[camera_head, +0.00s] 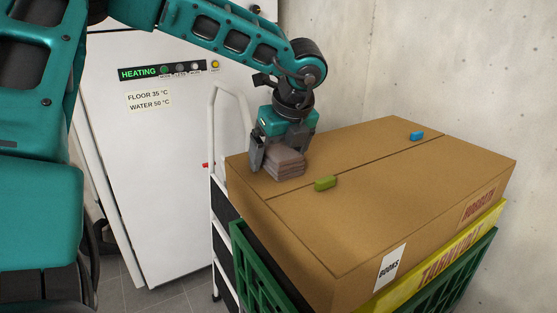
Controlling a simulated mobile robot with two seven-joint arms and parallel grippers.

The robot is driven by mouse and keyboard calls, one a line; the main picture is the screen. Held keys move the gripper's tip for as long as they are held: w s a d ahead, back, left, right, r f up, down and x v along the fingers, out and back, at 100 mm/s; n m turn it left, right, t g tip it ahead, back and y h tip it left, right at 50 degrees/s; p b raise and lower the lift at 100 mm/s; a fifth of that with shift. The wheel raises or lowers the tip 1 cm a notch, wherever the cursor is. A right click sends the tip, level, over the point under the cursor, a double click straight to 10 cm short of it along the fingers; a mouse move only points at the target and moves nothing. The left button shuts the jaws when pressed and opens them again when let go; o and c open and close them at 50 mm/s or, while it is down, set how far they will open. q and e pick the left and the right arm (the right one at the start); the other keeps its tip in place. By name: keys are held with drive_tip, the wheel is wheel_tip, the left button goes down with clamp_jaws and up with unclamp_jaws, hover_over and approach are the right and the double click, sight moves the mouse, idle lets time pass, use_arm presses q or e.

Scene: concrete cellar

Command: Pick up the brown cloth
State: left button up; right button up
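The brown cloth (285,165) is a folded, layered stack on the near left part of a large cardboard box's top. My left gripper (280,150) is right above and around it, pointing down. One grey finger stands against the cloth's left side; the other is mostly hidden behind the cloth and gripper body. I cannot tell whether the fingers press on the cloth or whether it is lifted at all. My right gripper is not in view.
The cardboard box (400,205) rests on a yellow box (440,262) and a green crate (262,262). A white heating cabinet (150,190) stands behind left; a concrete wall is at right.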

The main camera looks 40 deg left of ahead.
sight(278, 149)
use_arm(q)
drive_tip(key=c, duration=1)
drive_tip(key=shift+r+p, duration=0.35)
drive_tip(key=shift+p, duration=0.25)
wheel_tip(278, 149, up, 20)
drive_tip(key=shift+f, duration=0.25)
drive_tip(key=o, duration=0.5)
drive_tip(key=c, duration=0.4)
